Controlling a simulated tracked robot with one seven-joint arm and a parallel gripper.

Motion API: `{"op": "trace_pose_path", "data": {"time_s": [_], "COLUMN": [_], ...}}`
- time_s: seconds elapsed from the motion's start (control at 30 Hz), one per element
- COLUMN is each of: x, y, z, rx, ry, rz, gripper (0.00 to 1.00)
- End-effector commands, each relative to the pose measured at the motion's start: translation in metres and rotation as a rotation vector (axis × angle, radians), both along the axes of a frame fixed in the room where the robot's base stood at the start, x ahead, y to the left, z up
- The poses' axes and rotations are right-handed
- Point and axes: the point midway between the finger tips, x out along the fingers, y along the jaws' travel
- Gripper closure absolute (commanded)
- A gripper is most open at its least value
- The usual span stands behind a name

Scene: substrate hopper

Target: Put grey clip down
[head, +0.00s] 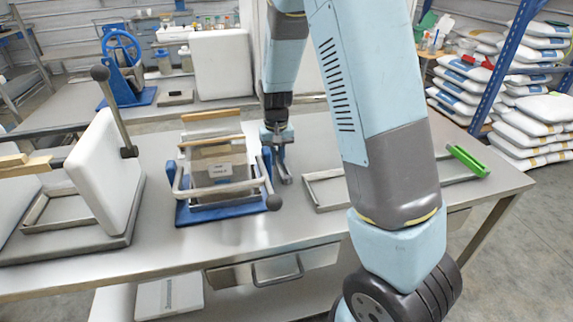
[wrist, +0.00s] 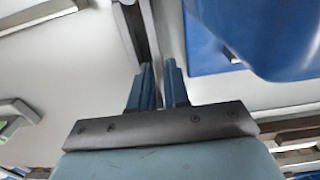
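The grey clip (head: 284,168) is a slim metallic piece hanging below my gripper (head: 277,137) in the head view, just above or at the bench top; contact with the bench cannot be told. In the wrist view, the long grey clip (wrist: 147,32) runs forward from between the blue fingers of my gripper (wrist: 161,68). The fingers are close together on its near end. My gripper is just right of a blue-based fixture (head: 222,211) with a metal frame and a grey-brown block.
A shallow metal tray (head: 325,191) lies to the right, partly behind my arm. A green-handled item (head: 468,160) lies near the bench's right end. A white panel (head: 103,172) with a dark lever stands at left. Bare steel bench (head: 290,210) shows between fixture and tray.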

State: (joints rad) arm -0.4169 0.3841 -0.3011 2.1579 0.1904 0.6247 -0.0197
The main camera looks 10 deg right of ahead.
Motion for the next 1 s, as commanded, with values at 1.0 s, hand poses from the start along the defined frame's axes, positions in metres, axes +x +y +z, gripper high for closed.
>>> {"op": "trace_pose_path", "data": {"time_s": [1.0], "x": [0.0003], "y": [-0.0001], "z": [-0.0088], "rx": [0.001], "ry": [-0.001], "rz": [-0.001], "gripper": [1.00]}}
